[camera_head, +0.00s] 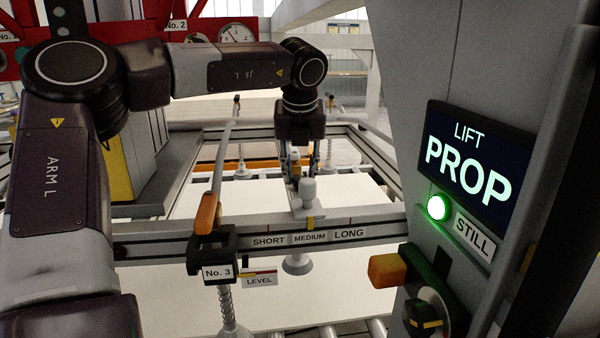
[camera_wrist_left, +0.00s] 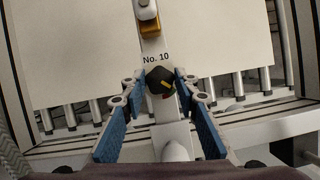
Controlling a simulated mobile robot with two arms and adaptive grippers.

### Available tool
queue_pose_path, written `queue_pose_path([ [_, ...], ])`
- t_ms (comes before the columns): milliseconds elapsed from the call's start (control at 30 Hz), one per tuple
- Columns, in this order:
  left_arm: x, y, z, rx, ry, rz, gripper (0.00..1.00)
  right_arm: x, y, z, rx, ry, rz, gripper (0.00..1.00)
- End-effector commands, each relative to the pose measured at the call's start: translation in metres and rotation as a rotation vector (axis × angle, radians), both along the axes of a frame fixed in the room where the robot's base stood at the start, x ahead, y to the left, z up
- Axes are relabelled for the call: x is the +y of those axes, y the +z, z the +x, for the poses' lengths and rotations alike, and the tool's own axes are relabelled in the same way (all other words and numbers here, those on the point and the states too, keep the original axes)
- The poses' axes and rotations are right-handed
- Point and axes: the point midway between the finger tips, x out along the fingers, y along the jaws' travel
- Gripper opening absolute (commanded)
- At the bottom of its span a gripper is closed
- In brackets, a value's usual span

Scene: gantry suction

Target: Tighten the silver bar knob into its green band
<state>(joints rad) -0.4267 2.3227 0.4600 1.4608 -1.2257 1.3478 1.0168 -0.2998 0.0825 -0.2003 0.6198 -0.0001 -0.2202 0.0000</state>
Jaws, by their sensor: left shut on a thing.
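The knob (camera_wrist_left: 160,80) is black with a yellow pointer stripe and sits on a silver bar (camera_wrist_left: 152,47) below the label "No. 10" in the left wrist view. My left gripper (camera_wrist_left: 160,87) has its two blue fingers on either side of the knob, closed on it. A small red mark shows at the knob's lower edge; I cannot make out a green band there. In the head view my left gripper (camera_head: 300,165) points down over the frame, and the knob is hidden behind or between its fingers. My right gripper is not in view.
A rail (camera_head: 350,233) marked SHORT, MEDIUM, LONG crosses in front of the gripper, with an orange-handled clamp (camera_head: 207,215) at left. A pale sheet (camera_head: 260,300) lies below. At right a column carries a lit "LIFT PROP" panel (camera_head: 468,165) and another black knob (camera_head: 425,318).

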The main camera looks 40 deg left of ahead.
Motion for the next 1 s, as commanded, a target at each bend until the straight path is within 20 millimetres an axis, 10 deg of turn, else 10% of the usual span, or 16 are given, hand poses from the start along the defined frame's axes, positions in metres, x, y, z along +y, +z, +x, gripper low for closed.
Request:
queue_pose_path([
  [767, 0.001, 0.0, -0.001, 0.001, -0.196, -0.001, 0.04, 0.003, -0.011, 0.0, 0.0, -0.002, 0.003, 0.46],
  [800, 0.001, 0.0, -0.001, 0.001, -0.196, 0.0, 0.29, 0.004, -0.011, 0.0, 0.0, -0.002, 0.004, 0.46],
  [1000, 0.001, 0.0, -0.001, 0.001, -0.195, 0.0, 0.46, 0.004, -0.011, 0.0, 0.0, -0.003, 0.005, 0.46],
])
